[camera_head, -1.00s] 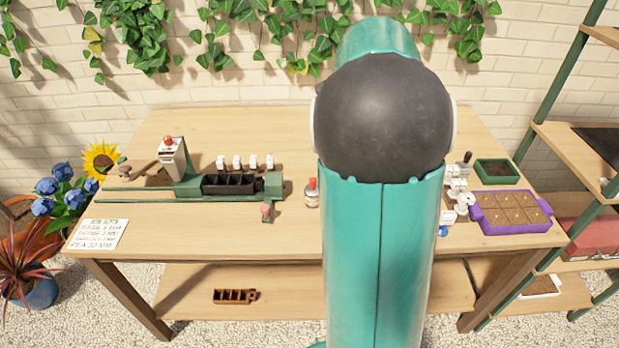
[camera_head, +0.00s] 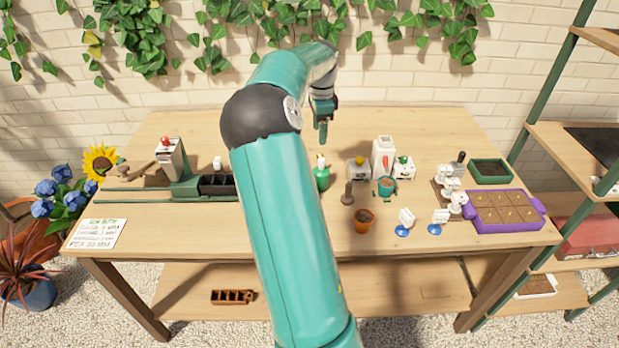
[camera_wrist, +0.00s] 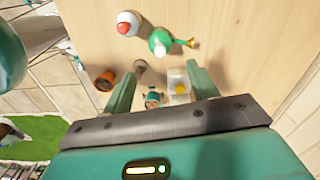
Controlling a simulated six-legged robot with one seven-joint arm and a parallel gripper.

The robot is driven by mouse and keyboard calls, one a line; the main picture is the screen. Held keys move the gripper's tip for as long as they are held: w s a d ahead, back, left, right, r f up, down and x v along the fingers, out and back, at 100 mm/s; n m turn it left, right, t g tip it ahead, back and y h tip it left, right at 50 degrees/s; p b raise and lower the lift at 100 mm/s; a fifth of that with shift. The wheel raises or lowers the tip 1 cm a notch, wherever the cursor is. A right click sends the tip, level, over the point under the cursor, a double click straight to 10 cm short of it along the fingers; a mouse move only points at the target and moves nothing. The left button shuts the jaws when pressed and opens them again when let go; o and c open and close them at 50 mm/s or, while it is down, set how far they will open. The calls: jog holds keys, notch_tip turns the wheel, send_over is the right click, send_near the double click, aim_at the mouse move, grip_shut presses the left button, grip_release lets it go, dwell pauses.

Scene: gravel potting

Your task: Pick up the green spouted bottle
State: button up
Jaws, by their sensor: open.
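The green spouted bottle (camera_head: 322,178) stands upright near the middle of the table, just right of my arm. In the wrist view the bottle (camera_wrist: 160,43) is seen from above, with its spout to the right. My gripper (camera_head: 322,128) is above the back of the table, pointing down, apart from the bottle. In the wrist view my gripper (camera_wrist: 160,72) is open, its two fingers wide apart with nothing held. The bottle lies beyond the fingertips, not between them.
A white bottle with a red cap (camera_wrist: 127,24) stands close to the green bottle. The table's back middle is clear.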

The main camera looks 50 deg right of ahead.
aim_at(322, 159)
jog(key=f, duration=0.7)
jog(key=shift+d+f, duration=0.2)
jog(key=shift+f, duration=0.15)
jog(key=shift+s+f, duration=0.2)
jog(key=shift+f, duration=0.3)
notch_tip(322, 159, down, 5)
jog(key=shift+d+f, duration=0.1)
jog(key=shift+d, duration=0.05)
jog(key=c, duration=1.2)
